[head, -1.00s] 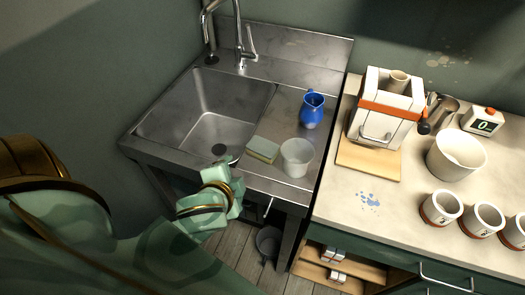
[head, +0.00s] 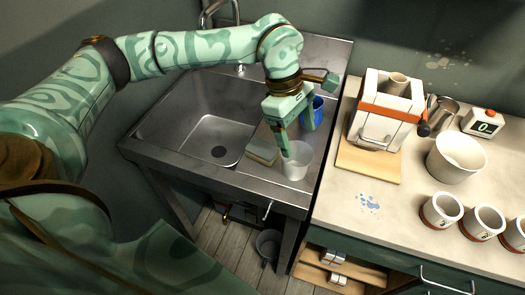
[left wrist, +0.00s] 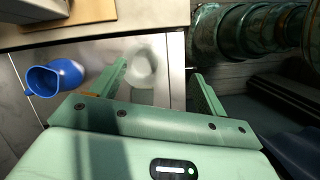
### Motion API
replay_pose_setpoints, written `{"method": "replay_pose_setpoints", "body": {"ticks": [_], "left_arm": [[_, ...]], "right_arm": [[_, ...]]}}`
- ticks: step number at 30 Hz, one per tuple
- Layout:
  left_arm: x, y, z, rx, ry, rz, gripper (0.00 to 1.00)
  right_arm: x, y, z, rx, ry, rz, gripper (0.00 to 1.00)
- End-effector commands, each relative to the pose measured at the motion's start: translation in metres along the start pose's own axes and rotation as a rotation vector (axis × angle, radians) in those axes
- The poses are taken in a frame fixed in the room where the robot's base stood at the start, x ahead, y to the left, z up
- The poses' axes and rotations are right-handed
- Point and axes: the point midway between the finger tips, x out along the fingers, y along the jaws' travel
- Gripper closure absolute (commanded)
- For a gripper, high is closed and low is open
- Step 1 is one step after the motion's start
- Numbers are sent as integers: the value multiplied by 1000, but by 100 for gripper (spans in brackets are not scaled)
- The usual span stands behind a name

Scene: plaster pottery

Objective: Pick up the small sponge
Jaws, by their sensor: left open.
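The small sponge (head: 262,153), a flat block with a pale top, lies on the drainboard just right of the sink basin in the head view. I cannot make it out in the left wrist view. My left gripper (head: 298,138) is open and points down over the drainboard, right of the sponge and apart from it. In the left wrist view its fingers (left wrist: 160,70) are spread and empty, with a translucent cup (left wrist: 148,62) showing beyond them. My right gripper is not in view.
The cup (head: 296,162) stands close to the sponge's right. A blue jug (head: 318,108) stands behind the gripper, partly hidden. The sink basin (head: 205,125) is empty on the left.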

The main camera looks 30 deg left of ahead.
Motion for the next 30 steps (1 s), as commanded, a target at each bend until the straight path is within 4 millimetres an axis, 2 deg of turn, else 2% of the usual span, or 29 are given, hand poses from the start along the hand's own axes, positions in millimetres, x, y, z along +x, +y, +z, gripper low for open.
{"method": "replay_pose_setpoints", "body": {"ticks": [1, 3, 6, 8, 19, 30], "left_arm": [[-18, 7, -28, -30, 107, 10, 25], [-38, 9, -57, -72, 220, 9, 25], [-54, 9, -80, -117, 306, 4, 25], [-52, 9, -88, -130, 328, -1, 25], [27, 6, -117, -134, 333, -5, 25], [58, 9, -128, -134, 331, -3, 25]], "right_arm": [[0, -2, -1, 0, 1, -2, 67], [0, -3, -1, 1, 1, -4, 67], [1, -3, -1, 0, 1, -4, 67], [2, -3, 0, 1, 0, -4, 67], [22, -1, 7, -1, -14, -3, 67], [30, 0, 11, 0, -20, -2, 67]]}}
